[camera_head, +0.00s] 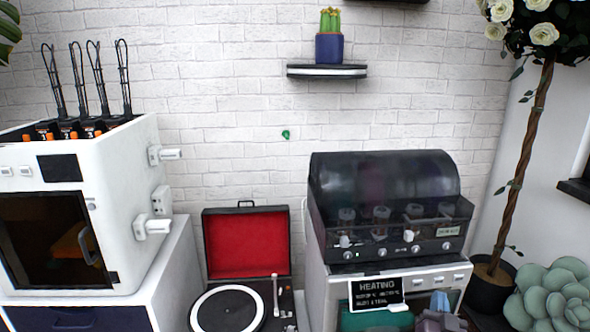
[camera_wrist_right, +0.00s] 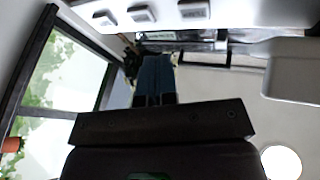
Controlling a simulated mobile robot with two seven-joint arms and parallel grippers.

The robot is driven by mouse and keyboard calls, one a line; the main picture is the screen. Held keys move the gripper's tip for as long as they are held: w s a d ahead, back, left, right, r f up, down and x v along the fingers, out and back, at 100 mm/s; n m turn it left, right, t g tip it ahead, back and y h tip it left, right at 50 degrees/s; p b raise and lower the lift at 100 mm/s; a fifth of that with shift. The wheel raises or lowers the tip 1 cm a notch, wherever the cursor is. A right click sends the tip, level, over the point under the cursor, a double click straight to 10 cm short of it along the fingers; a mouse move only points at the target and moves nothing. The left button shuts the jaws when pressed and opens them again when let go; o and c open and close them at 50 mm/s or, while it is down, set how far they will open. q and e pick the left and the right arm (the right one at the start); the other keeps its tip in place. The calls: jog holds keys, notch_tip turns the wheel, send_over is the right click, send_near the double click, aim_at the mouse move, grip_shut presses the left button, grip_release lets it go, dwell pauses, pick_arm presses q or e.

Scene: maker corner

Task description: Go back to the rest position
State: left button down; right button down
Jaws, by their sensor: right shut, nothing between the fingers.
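My right gripper (camera_head: 439,301) shows at the bottom edge of the head view, in front of the lower part of the machine with the dark hood. Its narrow bluish fingers are together, and nothing shows between them. In the right wrist view the same gripper (camera_wrist_right: 155,72) points away from the camera beyond a dark bar, with its fingers side by side and empty. Most of the right arm is out of view. My left gripper is not in view.
The hooded machine (camera_head: 385,185) bears a black "HEATING" sign (camera_head: 376,292). An open red-lined record player (camera_head: 247,245) stands left of it. A white cabinet-like machine (camera_head: 125,170) is far left. A potted tree (camera_head: 490,290) and succulent (camera_head: 552,292) stand right. A shelf (camera_head: 327,71) holds a cactus.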

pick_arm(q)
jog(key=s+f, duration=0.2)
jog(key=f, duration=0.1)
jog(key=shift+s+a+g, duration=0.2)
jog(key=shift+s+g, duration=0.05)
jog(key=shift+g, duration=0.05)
pick_arm(e)
jog(key=s+a+f+n+g+y, duration=0.2)
jog(key=s+f, duration=0.4)
jog(key=s, duration=0.4)
jog(key=s+a+f+n+g+y, duration=0.2)
jog(key=s+f+g, duration=0.2)
jog(key=s, duration=0.6)
jog(key=s+a+f+n+g+y, duration=0.2)
jog(key=s+f+n+g, duration=0.1)
jog(key=s+f, duration=0.4)
jog(key=s, duration=0.3)
jog(key=shift+s+a+f, duration=0.2)
jog(key=shift+a+f, duration=0.05)
jog(key=shift+f, duration=0.05)
